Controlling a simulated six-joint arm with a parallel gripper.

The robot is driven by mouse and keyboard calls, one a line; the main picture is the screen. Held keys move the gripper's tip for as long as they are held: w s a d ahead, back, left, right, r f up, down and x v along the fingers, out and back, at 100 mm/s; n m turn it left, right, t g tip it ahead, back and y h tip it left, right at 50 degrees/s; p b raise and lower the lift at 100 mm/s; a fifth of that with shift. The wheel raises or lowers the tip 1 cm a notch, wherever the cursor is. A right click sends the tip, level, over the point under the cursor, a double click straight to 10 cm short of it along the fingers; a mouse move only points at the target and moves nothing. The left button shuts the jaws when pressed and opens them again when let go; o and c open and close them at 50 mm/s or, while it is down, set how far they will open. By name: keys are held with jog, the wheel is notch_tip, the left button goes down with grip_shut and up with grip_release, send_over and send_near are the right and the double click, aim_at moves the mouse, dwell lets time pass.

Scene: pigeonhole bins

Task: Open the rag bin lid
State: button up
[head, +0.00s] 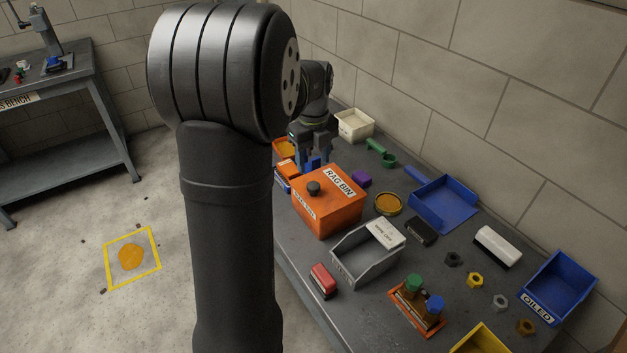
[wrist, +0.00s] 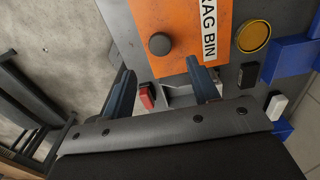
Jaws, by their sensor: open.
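The orange rag bin (head: 328,215) stands on the grey bench with its lid (head: 335,186) shut. A dark round knob (head: 313,187) sits on the lid, and a white RAG BIN label is on the top. My gripper (head: 312,163) is just behind the bin in the head view, its blue fingers pointing down. In the wrist view the fingers of my gripper (wrist: 160,72) are apart with nothing held between them. The knob (wrist: 160,44) shows beyond the fingertips, roughly between them and not touched. The rag bin (wrist: 178,22) fills the upper middle there.
A grey open bin (head: 365,265) and a red block (head: 322,280) stand in front of the rag bin. An amber round dish (head: 388,203), a purple block (head: 361,178) and a blue tray (head: 443,203) lie to its right. A wall runs behind the bench.

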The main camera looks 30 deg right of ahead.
aim_at(313, 185)
notch_tip(313, 185, down, 8)
jog(key=shift+r, duration=0.2)
grip_shut()
